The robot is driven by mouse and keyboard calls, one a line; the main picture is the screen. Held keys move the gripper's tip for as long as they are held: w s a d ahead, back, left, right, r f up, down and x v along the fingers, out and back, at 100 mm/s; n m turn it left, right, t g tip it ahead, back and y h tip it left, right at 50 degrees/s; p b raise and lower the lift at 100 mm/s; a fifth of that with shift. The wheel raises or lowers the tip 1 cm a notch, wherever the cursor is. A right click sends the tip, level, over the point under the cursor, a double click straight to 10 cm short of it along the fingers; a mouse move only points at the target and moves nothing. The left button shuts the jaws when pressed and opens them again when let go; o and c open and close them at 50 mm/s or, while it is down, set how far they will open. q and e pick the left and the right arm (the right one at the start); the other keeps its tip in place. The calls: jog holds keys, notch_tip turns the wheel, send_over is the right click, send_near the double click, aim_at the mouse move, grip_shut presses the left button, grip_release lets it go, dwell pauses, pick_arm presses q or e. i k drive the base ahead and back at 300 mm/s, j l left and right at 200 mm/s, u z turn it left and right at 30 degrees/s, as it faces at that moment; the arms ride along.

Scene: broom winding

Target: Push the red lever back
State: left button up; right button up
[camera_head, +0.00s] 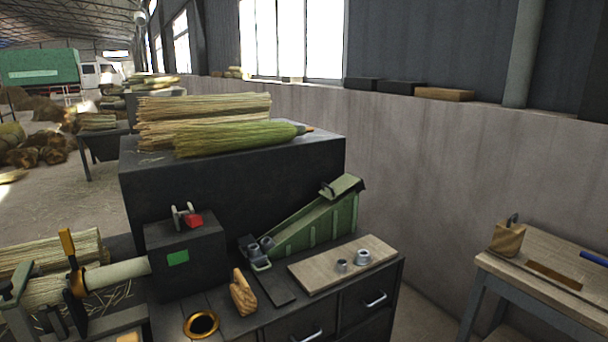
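A small red part (194,221), which looks like the red lever, sits on top of the dark machine box (185,258). It is beside a small bracket with pale green and metal posts (180,213). The box has a green panel on its front face. The red part is small, so its exact tilt is hard to tell. Neither of my grippers shows in the head view.
A lever with an orange handle (68,243) stands left of the box, by a pale shaft (118,273). Straw bundles (205,110) lie behind.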

aim_at(193, 220)
jog(key=k+j+u, duration=0.15)
jog(key=j, duration=0.3)
jog(key=k+j+u, duration=0.15)
jog(key=j, duration=0.35)
jog(key=k+j+u, duration=0.1)
jog(key=j, duration=0.4)
jog(key=k+j+u, duration=0.15)
jog(key=j, duration=0.35)
